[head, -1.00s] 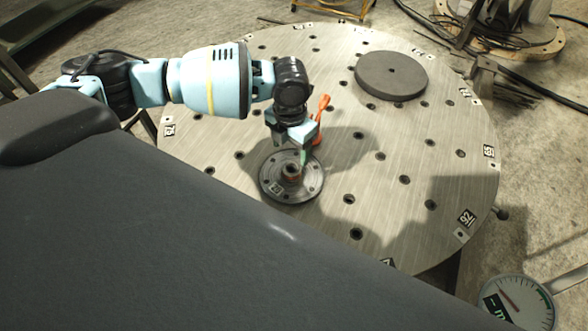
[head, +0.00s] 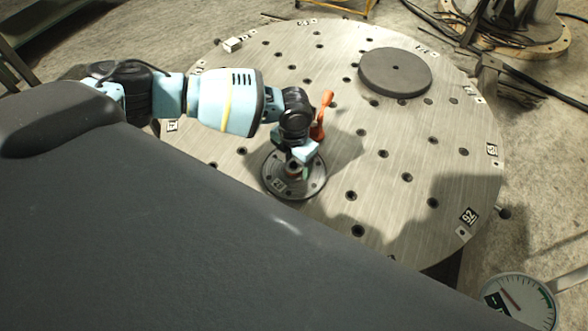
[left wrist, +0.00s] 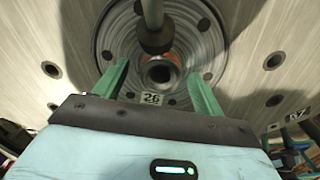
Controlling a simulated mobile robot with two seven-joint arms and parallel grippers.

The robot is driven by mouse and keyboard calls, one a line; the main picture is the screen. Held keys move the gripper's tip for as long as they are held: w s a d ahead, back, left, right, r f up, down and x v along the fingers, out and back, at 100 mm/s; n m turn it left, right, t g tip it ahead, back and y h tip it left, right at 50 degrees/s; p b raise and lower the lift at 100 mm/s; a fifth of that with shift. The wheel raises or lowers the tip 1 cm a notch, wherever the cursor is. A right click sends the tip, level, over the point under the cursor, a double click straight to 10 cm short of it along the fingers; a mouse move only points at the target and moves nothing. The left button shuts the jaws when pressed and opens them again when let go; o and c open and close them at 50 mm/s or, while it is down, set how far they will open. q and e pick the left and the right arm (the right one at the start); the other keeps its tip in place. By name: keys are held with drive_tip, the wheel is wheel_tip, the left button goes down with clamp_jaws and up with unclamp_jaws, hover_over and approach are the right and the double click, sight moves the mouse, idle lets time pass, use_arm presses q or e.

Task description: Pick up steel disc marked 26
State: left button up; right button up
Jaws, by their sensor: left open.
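The steel disc marked 26 (head: 309,186) is a dark flanged disc with a ring of holes, lying flat on the round table. It also shows in the left wrist view (left wrist: 205,45), with the 26 label and a raised hollow hub (left wrist: 160,73) with a copper-coloured ring. My left gripper (head: 299,163) is over the hub and hides part of it in the head view. In the left wrist view its green fingers (left wrist: 158,72) are apart, one on each side of the hub. I cannot tell whether they touch it.
The perforated round table (head: 400,210) carries a plain dark grey disc (head: 395,73) at the back right. An orange-handled tool (head: 322,115) stands close behind the gripper. A small white block (head: 233,45) is at the back left. A round gauge (head: 518,303) is at lower right.

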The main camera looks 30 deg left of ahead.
use_arm(q)
clamp_jaws()
drive_tip(key=shift+w+r, duration=0.15)
idle(0.4)
drive_tip(key=shift+r, duration=0.1)
drive_tip(key=shift+r, duration=1.35)
drive_tip(key=s+d+r, duration=0.2)
drive_tip(key=s+d, duration=0.7)
drive_tip(key=s, duration=0.4)
drive_tip(key=shift+s, duration=0.3)
